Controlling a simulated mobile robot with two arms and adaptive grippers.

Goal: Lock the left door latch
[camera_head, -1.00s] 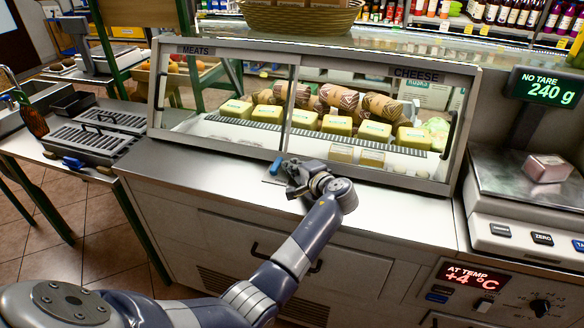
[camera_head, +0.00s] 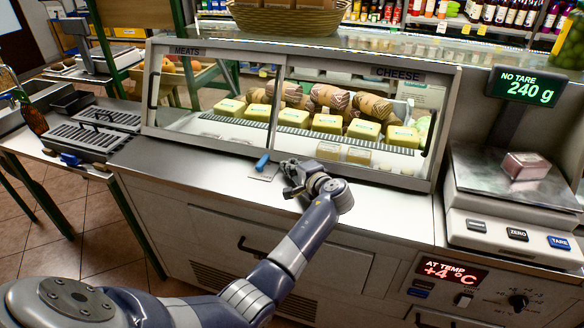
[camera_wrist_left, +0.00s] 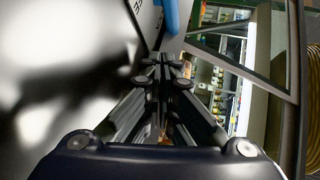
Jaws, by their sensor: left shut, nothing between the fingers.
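The display case's left door (camera_head: 212,128), under the MEATS label, appears shut. A small blue-handled latch (camera_head: 262,162) sits on the counter ledge at the foot of this door, near the middle post; its handle leans up to the right. My left gripper (camera_head: 286,176) is just right of the latch, low over the ledge, with a small gap showing between them. Its fingers are shut and empty. In the left wrist view the shut fingers (camera_wrist_left: 161,62) point ahead and a blue piece (camera_wrist_left: 172,15), apparently the latch handle, shows beyond the tips. My right gripper is out of view.
The right door (camera_head: 365,125), under CHEESE, has a dark handle at its right edge. A scale (camera_head: 510,190) with a pink block stands at the right. A slotted metal unit (camera_head: 95,140) is at the left. The front ledge left of the latch is clear.

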